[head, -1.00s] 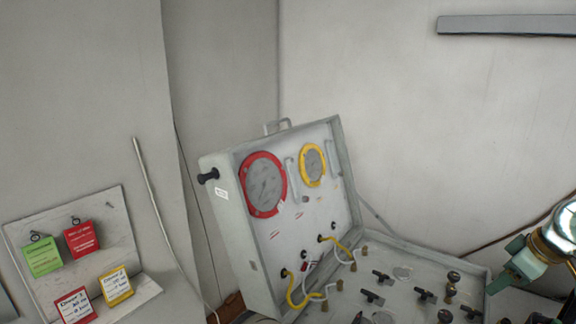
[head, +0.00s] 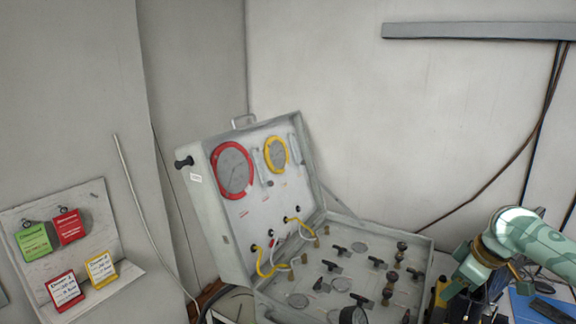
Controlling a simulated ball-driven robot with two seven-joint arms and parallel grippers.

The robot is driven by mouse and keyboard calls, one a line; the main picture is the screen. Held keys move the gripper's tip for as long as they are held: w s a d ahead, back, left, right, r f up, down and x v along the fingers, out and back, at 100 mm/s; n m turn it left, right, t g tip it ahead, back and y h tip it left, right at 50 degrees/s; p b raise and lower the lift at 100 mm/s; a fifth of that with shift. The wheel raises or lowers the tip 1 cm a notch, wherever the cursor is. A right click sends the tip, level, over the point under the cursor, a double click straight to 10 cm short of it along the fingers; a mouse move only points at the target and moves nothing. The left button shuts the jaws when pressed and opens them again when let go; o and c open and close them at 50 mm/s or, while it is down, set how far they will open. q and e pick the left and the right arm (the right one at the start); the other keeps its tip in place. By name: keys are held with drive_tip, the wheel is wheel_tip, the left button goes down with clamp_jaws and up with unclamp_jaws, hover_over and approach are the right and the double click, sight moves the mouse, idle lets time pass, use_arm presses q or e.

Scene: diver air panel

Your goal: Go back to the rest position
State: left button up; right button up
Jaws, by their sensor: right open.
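My right gripper (head: 476,297) hangs at the lower right, on a pale green arm that comes in from the right edge. It is open, and I see nothing held in it. Its fingertips are dark and hard to make out against the clutter behind. It shows just right of the open diver air panel case (head: 228,238), apart from the case's knobs in this view. The lid of the case stands up with a red-rimmed gauge (head: 232,170) and a yellow-rimmed gauge (head: 276,154). My left gripper is out of view.
Black valve knobs (head: 377,262) stand up from the case's base, with yellow hoses (head: 264,264) at its left. A board (head: 75,240) with green, red and yellow tags leans at the left. A blue item (head: 535,306) lies at the lower right.

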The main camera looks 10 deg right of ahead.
drive_tip(key=s+a+f+n+t+h, duration=0.1)
drive_tip(key=s+a+f, duration=0.35)
drive_tip(key=a, duration=0.25)
drive_tip(key=s+a+f+n+t, duration=0.1)
drive_tip(key=s+a+f+n, duration=0.15)
drive_tip(key=a+f, duration=0.35)
drive_tip(key=s+a+f+t+h, duration=0.1)
drive_tip(key=s+a+f, duration=0.3)
drive_tip(key=a, duration=0.4)
drive_tip(key=s+d+r+m+h, duration=0.35)
drive_tip(key=s+d, duration=0.25)
drive_tip(key=s, duration=0.4)
drive_tip(key=s+a+f+g+y+b, duration=0.15)
drive_tip(key=f+b, duration=0.25)
drive_tip(key=f, duration=1.2)
drive_tip(key=s+a+f+g+y+b, duration=0.1)
drive_tip(key=a+f+b, duration=0.2)
drive_tip(key=f, duration=1.3)
use_arm(q)
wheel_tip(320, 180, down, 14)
drive_tip(key=b, duration=0.7)
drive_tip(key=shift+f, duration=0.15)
use_arm(e)
drive_tip(key=s+f+m+g+y, duration=0.1)
drive_tip(key=s+f+m+g, duration=0.2)
drive_tip(key=s+f, duration=1.8)
wheel_tip(320, 180, down, 4)
drive_tip(key=shift+a, duration=0.2)
